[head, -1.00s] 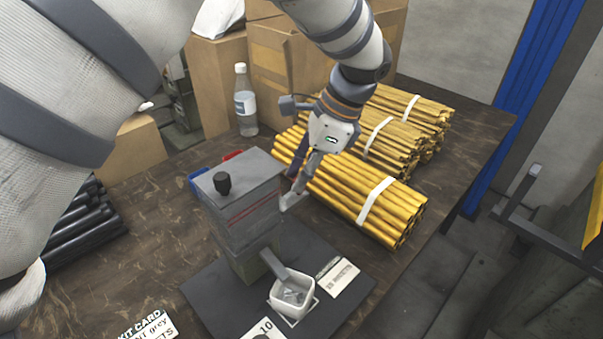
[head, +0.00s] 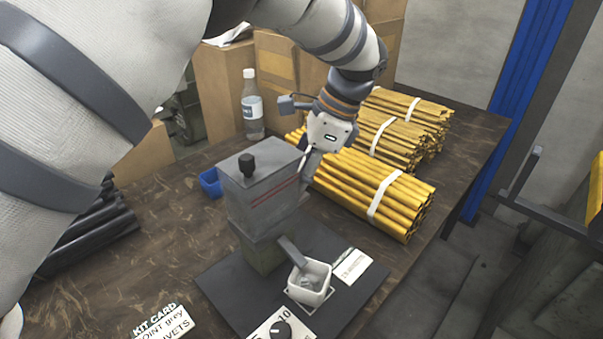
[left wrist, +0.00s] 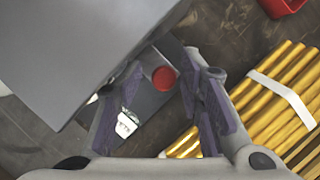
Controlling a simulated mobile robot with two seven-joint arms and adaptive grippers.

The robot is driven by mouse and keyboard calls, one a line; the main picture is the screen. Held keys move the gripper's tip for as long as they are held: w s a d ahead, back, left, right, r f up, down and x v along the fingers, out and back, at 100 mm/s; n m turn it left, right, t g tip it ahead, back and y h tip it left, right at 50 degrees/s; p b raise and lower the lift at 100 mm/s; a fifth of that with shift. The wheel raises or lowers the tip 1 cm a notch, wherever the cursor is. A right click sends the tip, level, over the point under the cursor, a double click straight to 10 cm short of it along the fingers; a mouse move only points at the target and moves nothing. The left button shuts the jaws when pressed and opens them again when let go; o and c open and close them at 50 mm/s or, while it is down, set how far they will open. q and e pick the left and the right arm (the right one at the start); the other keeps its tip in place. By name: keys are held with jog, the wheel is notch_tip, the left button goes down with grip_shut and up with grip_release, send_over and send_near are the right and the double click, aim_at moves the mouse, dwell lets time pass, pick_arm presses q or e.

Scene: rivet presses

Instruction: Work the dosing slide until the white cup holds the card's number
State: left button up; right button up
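The grey box-shaped dispenser (head: 258,195) with a black knob on top stands on a dark base plate. The white cup (head: 310,283) sits at the foot of its chute, with some grey content I cannot count. The kit card (head: 160,326) lies at the front left; its number is not readable. My left gripper (head: 309,160) is at the dispenser's far right side, its fingertips mostly hidden behind it. The left wrist view shows its purple-padded fingers (left wrist: 165,72) apart, with a round red knob (left wrist: 164,78) between them, apparently untouched. My right gripper is out of view.
Yellow rod bundles (head: 375,192) lie close to the right of my left gripper. A bottle (head: 252,105) and cartons stand behind. A blue bin (head: 210,182) is left of the dispenser; a red bin (left wrist: 283,5) shows in the wrist view.

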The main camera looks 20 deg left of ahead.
pick_arm(q)
jog(key=shift+r, duration=0.15)
jog(key=v, duration=0.7)
jog(key=shift+d+r, duration=0.15)
jog(key=shift+r, duration=0.2)
